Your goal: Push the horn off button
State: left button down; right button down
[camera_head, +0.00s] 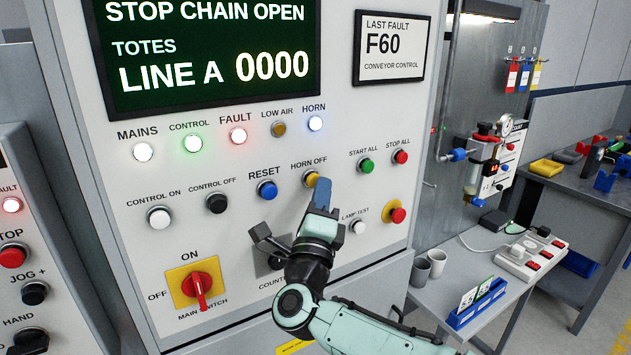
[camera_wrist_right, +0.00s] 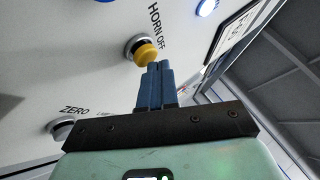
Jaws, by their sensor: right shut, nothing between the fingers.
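The horn off button (camera_head: 312,179) is a yellow push button in a metal ring on the light grey control panel, under the label HORN OFF. It also shows in the right wrist view (camera_wrist_right: 146,52). My right gripper (camera_head: 321,190) is shut and empty, its blue fingers together. The fingertips are at the lower edge of the yellow button and overlap it in both views; I cannot tell whether they touch it. The HORN lamp (camera_head: 315,123) above glows bluish white. My left gripper is not in view.
Near the horn off button are the blue RESET button (camera_head: 267,190), the green START ALL button (camera_head: 366,166) and the red STOP ALL button (camera_head: 401,157). A red main switch (camera_head: 196,285) is at lower left. A bench (camera_head: 478,285) with cups and a power strip stands at right.

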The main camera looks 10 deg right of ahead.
jog(key=shift+w+a, duration=0.25)
jog(key=shift+w, duration=0.4)
dwell(0.4)
dwell(0.4)
jog(key=shift+s+d+b, duration=0.2)
jog(key=shift+s+b, duration=0.3)
jog(key=shift+s, duration=0.1)
jog(key=shift+s+d+b, duration=0.2)
jog(key=shift+s+b, duration=0.25)
jog(key=shift+s, duration=0.15)
jog(key=s+b, duration=0.1)
jog(key=s+d+b, duration=0.1)
jog(key=s, duration=0.1)
jog(key=s+b, duration=0.1)
jog(key=b, duration=0.1)
jog(key=shift+s+d, duration=0.35)
jog(key=shift+f, duration=0.1)
